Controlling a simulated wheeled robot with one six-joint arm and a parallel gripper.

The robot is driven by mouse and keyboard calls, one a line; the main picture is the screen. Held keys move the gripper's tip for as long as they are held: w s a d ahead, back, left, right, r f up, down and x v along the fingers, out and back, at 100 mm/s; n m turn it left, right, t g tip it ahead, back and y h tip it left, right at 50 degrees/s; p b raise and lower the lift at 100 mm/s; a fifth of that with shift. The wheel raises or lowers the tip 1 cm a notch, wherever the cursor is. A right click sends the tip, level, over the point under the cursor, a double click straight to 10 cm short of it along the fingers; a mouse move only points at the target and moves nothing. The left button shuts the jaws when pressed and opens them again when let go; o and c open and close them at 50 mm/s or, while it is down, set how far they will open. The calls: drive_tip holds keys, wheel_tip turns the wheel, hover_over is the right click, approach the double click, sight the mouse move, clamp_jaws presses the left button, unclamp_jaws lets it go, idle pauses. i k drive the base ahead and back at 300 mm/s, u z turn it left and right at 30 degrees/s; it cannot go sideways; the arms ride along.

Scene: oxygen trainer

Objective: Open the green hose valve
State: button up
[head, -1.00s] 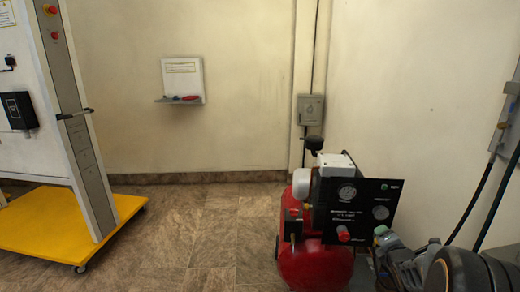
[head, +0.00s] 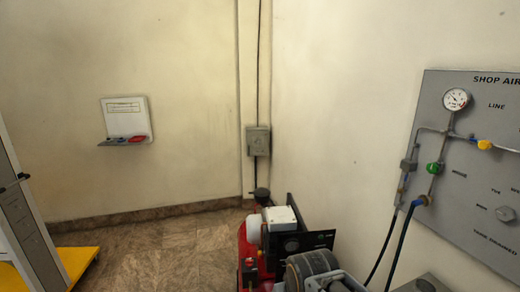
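The green valve handle (head: 434,168) is on the grey shop-air panel (head: 458,192) on the right wall. It sits on the piping below a round white gauge (head: 455,99). Below it is a blue fitting (head: 424,200), from which a black hose (head: 402,240) runs down. The handle's exact angle is too small to read. My arm (head: 310,268) shows at the bottom, in front of the compressor and well left of and below the valve. My gripper cannot be made out.
A red compressor (head: 245,248) with a black gauge panel (head: 318,240) stands in the corner, behind my arm. A yellow handle (head: 484,145) is at the panel's right. A wall shelf (head: 122,142) hangs at left. A yellow cart base (head: 82,260) stands at lower left.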

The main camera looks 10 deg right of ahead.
sight(432, 168)
drive_tip(key=z, duration=2.1)
